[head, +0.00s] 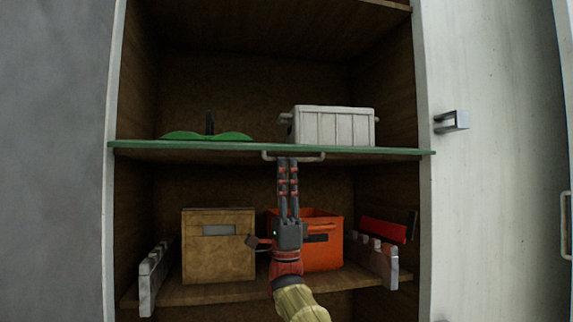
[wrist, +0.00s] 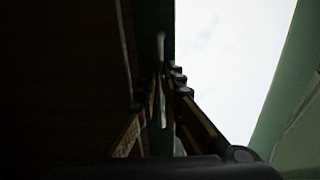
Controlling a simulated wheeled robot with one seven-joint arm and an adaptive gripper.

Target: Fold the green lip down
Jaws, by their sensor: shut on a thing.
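The green lip (head: 200,146) is the long green edge across the middle of the cupboard, at shelf height. A metal bar handle (head: 312,157) hangs at its middle, just under the green edge. My gripper (head: 287,160) reaches up from below, its fingers together at the handle. In the wrist view my gripper (wrist: 163,90) has its fingers closed around the pale handle (wrist: 161,50), beside a dark green surface. The wrist view is dark, so the exact contact is hard to see.
On the shelf above stand a grey crate (head: 335,127) and a green dish-like thing (head: 205,135). Below, a brown box (head: 217,250) and an orange bin (head: 323,245) stand close to my arm, with grey racks (head: 155,280) at the sides. An open white door (head: 490,200) is on the right.

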